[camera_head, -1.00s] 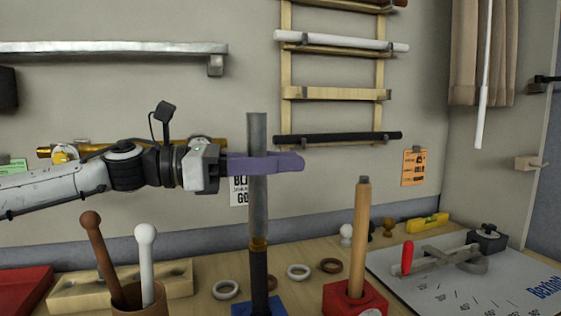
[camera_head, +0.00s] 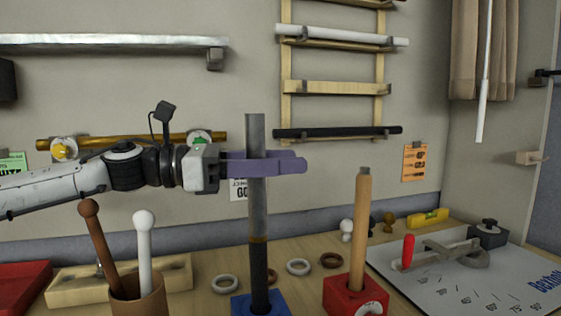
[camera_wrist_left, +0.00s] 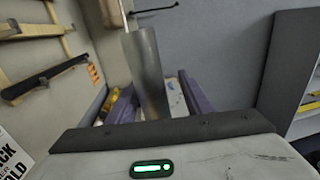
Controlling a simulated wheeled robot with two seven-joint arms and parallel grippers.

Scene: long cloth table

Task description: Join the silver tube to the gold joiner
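The silver tube (camera_head: 258,205) stands upright on top of the black tube (camera_head: 260,265), which rises from a blue base (camera_head: 270,303). Only a thin band of the gold joiner (camera_head: 259,239) shows where the two meet. My left gripper (camera_head: 268,162) has its purple fingers on either side of the silver tube's upper part. In the left wrist view the silver tube (camera_wrist_left: 148,65) stands between the fingers with gaps beside it, so the gripper is open around it. My right gripper is not in view.
A wooden rod in a red base (camera_head: 350,296) stands right of the tube. A brown cup (camera_head: 140,296) with two sticks is to the left. Several rings lie behind the tube, and a white board (camera_head: 435,290) with a red-handled tool lies at right. A wall rack (camera_head: 286,110) is behind.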

